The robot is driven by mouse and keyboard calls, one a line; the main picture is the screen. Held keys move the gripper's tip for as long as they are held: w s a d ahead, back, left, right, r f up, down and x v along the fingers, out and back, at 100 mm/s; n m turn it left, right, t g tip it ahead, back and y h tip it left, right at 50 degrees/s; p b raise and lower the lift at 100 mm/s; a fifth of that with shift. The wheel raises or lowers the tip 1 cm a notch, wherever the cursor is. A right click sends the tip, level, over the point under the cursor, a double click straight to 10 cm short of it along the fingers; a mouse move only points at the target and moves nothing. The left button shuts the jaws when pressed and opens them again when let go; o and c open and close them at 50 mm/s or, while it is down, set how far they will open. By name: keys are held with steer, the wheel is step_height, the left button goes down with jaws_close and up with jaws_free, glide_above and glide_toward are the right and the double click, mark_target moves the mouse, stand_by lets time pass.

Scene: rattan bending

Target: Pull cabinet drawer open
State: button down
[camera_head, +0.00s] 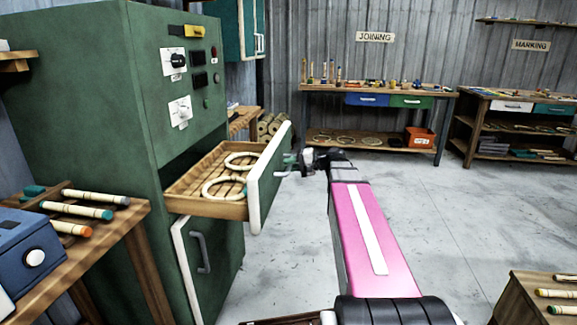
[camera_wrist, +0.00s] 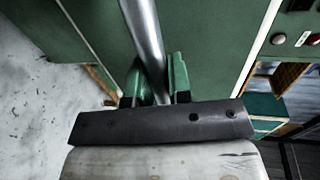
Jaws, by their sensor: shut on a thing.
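The green cabinet (camera_head: 95,100) stands at the left in the head view. Its drawer (camera_head: 207,206) is pulled well out, with a wooden inside and a green front with white edges (camera_head: 270,178). Rattan rings (camera_head: 223,188) lie in the drawer. My gripper (camera_head: 292,164) is at the outer face of the drawer front. In the wrist view, my gripper's green fingers (camera_wrist: 160,85) are shut around the grey metal bar of the drawer handle (camera_wrist: 143,35). The handle is mostly hidden in the head view.
A lower cabinet door with a grey handle (camera_head: 200,253) sits below the drawer. A wooden bench with rattan sticks (camera_head: 85,211) stands at the left front. Workbenches (camera_head: 375,92) line the back wall. The concrete floor (camera_head: 440,200) at the right is clear.

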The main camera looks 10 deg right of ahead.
steer(key=c, duration=1.1)
jaws_free()
steer(key=shift+o, duration=0.2)
steer(key=v, duration=1)
steer(key=shift+d, duration=0.35)
steer(key=shift+s, duration=0.1)
steer(key=s+a+f+n+g+h, duration=0.1)
steer(key=s+a+f+h, duration=0.2)
steer(key=f, duration=0.7)
steer(key=s+a+f+n+g+h, duration=0.1)
steer(key=s+a+f+g+h, duration=0.1)
steer(key=s+f+h, duration=0.4)
steer(key=s+a+f+n+g+h, duration=0.2)
steer(key=s+a+f+h, duration=0.2)
steer(key=f, duration=1.1)
steer(key=shift+s+a+f+h, duration=0.15)
steer(key=shift+s+a+h, duration=0.05)
steer(key=shift+s+h, duration=0.55)
